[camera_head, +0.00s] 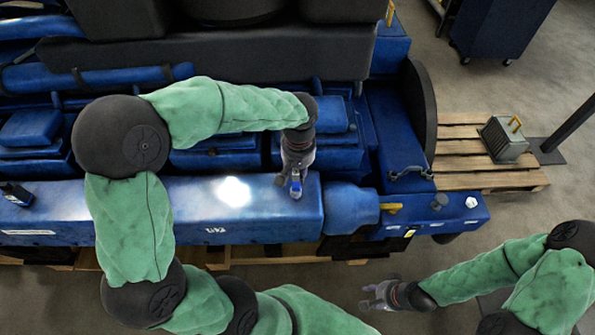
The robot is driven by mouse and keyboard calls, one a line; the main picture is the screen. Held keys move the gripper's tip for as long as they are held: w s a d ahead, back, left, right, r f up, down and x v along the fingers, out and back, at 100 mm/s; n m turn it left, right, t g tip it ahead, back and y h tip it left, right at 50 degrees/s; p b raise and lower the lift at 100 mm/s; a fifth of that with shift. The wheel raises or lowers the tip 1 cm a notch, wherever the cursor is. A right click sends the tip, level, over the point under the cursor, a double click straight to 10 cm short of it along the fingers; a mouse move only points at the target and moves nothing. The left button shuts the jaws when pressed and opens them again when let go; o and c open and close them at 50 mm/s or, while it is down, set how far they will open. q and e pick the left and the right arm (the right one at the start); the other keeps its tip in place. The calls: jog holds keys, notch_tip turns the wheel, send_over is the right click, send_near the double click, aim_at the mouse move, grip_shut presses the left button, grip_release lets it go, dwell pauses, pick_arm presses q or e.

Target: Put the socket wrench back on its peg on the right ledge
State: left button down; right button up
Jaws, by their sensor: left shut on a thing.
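My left gripper (293,180) is over the right part of the long blue ledge, shut on a small blue-and-silver thing (296,190) that points down at the ledge top. It is too small, and too much covered by the fingers, to tell whether it is the socket wrench. I cannot tell whether it touches the ledge. No other wrench can be made out. On the right end ledge (455,212) stand a short grey round stub (439,201) and a pale hexagonal piece (471,202); I cannot tell which is the peg. My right gripper (372,296) looks open and empty, above the floor.
A yellow handle (391,207) and a curved dark bar (408,172) are on the engine's right end. A small dark device (17,194) lies at the ledge's far left. A wooden pallet (470,180) carries a grey box (504,139).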

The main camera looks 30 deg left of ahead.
pick_arm(q)
jog(key=shift+f, duration=0.1)
jog(key=shift+f+b, duration=1.05)
jog(key=shift+f, duration=0.1)
jog(key=c, duration=0.9)
grip_release()
jog(key=shift+r, duration=0.1)
jog(key=o, duration=0.6)
jog(key=shift+c, duration=0.2)
jog(key=shift+r+p, duration=3.05)
jog(key=shift+r, duration=1.45)
